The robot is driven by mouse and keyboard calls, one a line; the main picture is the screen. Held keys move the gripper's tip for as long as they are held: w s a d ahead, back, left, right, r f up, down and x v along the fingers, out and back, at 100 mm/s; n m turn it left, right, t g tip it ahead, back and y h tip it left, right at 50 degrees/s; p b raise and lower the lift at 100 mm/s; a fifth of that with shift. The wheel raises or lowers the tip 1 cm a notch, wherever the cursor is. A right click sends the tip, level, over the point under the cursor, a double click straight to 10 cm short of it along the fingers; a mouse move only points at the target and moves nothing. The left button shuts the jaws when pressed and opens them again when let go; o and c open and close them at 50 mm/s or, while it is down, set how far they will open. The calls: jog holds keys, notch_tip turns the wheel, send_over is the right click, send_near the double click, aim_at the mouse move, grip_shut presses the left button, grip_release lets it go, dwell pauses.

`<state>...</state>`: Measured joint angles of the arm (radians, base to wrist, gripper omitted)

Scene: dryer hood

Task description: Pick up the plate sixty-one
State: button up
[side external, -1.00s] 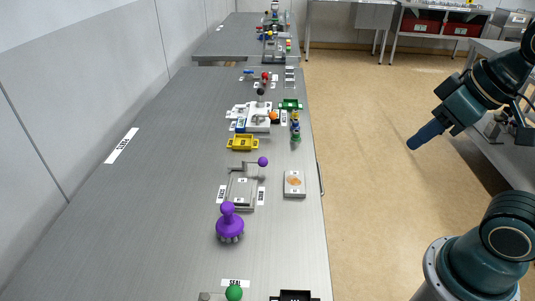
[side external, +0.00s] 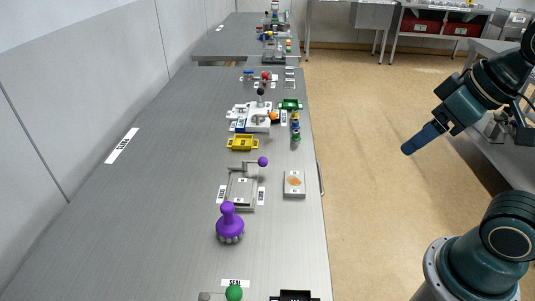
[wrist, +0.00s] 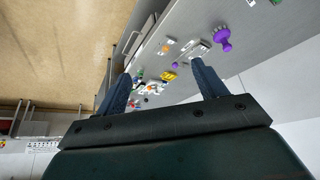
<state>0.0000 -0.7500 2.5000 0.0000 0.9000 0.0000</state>
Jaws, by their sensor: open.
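A small pale plate with an orange patch (side external: 294,183) lies flat near the right edge of the grey bench in the side view. It also shows small in the wrist view (wrist: 168,45). Its markings are too small to read, so I cannot tell whether it is plate sixty-one. My gripper (side external: 407,149) is in the air over the floor, right of the bench and well apart from the plate. In the wrist view my gripper (wrist: 160,76) has its two fingers spread, with nothing between them.
Left of the plate is a metal fixture (side external: 241,191) with a purple-knobbed lever. A purple stamp-like tool (side external: 229,227) stands nearer. A yellow tray (side external: 242,143) and a white device (side external: 258,119) are farther back. The bench's left part is largely clear.

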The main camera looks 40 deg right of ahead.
jog(key=shift+o, duration=0.6)
jog(key=shift+w+r, duration=0.1)
jog(key=m+g, duration=0.6)
jog(key=m, duration=0.3)
send_over(241, 189)
jog(key=shift+a+f, duration=0.1)
jog(key=shift+f, duration=11.7)
